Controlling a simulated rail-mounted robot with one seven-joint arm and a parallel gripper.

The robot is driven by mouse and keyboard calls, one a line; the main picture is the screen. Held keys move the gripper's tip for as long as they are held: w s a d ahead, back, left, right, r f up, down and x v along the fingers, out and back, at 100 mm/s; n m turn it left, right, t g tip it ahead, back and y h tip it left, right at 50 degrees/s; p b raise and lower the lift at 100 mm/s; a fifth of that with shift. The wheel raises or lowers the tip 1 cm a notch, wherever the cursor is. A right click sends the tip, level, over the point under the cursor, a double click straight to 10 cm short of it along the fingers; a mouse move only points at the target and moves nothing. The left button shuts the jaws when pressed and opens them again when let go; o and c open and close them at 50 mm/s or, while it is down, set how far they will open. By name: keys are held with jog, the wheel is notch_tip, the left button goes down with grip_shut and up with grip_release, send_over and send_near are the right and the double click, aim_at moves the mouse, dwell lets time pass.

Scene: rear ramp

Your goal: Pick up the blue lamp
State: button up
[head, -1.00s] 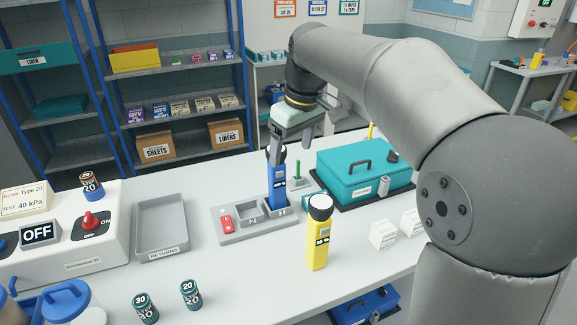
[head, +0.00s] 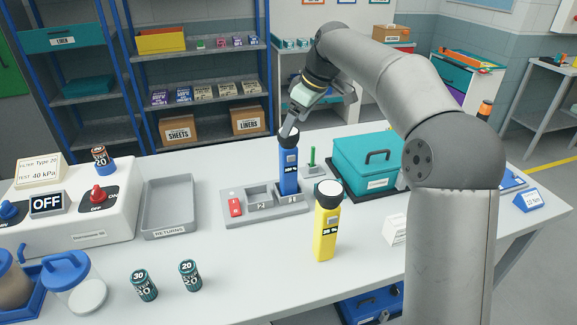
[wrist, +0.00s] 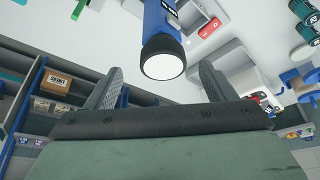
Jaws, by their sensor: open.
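The blue lamp (head: 289,168) stands upright in the right-hand slot of a grey holder (head: 236,217) on the white bench. Its dark head faces up. In the wrist view the lamp (wrist: 162,42) shows its pale round lens, ahead of and roughly midway between the two fingers. My gripper (head: 288,131) is at the lamp's head in the head view, tilted down from the upper right. In the wrist view my gripper (wrist: 160,82) has its fingers wide apart and nothing is clamped between them. Whether a finger touches the lamp cannot be told.
A yellow lamp (head: 326,225) stands in front and to the right. A teal case (head: 365,162) is right of the holder, with a green peg (head: 312,158) between. A grey returns tray (head: 170,205) is left. Two small cans (head: 190,275) stand at front left.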

send_over(288, 165)
jog(key=w, duration=0.3)
jog(key=f, duration=0.6)
jog(key=shift+s+a+f+p, duration=0.2)
jog(key=shift+a+f+p, duration=0.15)
jog(key=shift+p, duration=0.05)
jog(key=shift+c, duration=0.4)
jog(key=shift+r, duration=0.1)
grip_shut()
